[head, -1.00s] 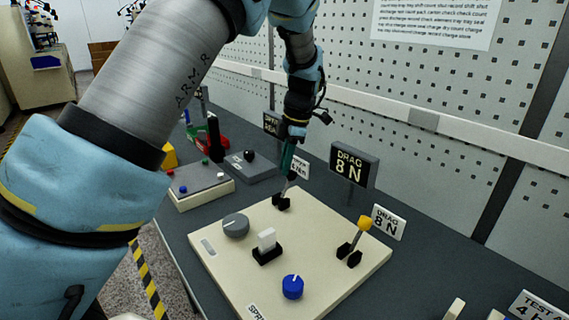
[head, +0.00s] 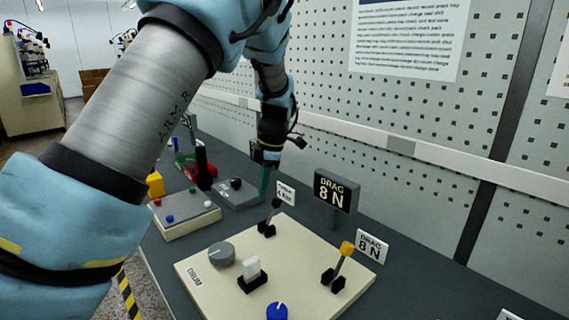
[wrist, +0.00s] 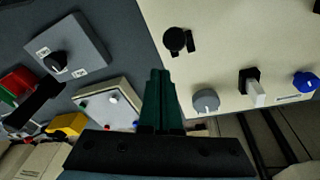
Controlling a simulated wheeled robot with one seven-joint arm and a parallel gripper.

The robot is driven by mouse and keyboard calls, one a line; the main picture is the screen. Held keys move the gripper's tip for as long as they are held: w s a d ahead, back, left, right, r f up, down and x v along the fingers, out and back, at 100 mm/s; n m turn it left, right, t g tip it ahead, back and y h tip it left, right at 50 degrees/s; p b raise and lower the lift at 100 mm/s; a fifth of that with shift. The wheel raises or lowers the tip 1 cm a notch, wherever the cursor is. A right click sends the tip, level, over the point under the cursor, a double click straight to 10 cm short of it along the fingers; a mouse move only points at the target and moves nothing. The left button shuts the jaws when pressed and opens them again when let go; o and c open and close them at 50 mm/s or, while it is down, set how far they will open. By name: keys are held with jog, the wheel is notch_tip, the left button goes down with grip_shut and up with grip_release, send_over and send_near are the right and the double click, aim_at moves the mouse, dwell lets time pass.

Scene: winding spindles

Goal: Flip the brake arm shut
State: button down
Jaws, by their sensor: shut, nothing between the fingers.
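A cream panel (head: 205,285) carries two levers, and I cannot tell by label which is the brake arm. The far lever (head: 272,215) has a black knob and leans slightly right on a black base; it also shows in the wrist view (wrist: 176,40). The near lever (head: 344,262) has a yellow knob and leans right on a black bracket. My gripper (head: 263,193) is shut and empty, its green fingers pointing down just behind and left of the black-knobbed lever, apart from it in the wrist view (wrist: 159,73).
The panel also holds a grey dial (head: 222,253), a white rocker switch (head: 252,268) and a blue knob (head: 277,311). A black "DRAG 8 N" sign (head: 336,190) stands behind. Grey (head: 238,194) and cream (head: 185,216) control boxes sit left.

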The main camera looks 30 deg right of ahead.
jog(key=d+r+b, duration=0.3)
jog(key=d+r, duration=0.3)
jog(key=shift+w+d+r, duration=0.25)
jog(key=shift+d+r, duration=0.1)
jog(key=w+a+f+m+h, duration=0.1)
jog(key=w+a+m, duration=0.15)
jog(key=a, duration=0.85)
jog(key=w+a+f+m, duration=0.1)
jog(key=w+a+m, duration=0.15)
jog(key=a, duration=0.85)
jog(key=s+a+f+m, duration=0.2)
jog(key=s+a+m, duration=0.3)
jog(key=s+a, duration=0.3)
jog(key=s+a+f+m+h, duration=0.1)
jog(key=s+a+f+m, duration=0.2)
jog(key=a, duration=1)
jog(key=s+m, duration=0.3)
jog(key=s, duration=0.2)
jog(key=shift+a, duration=0.2)
jog(key=c, duration=1.6)
grip_release()
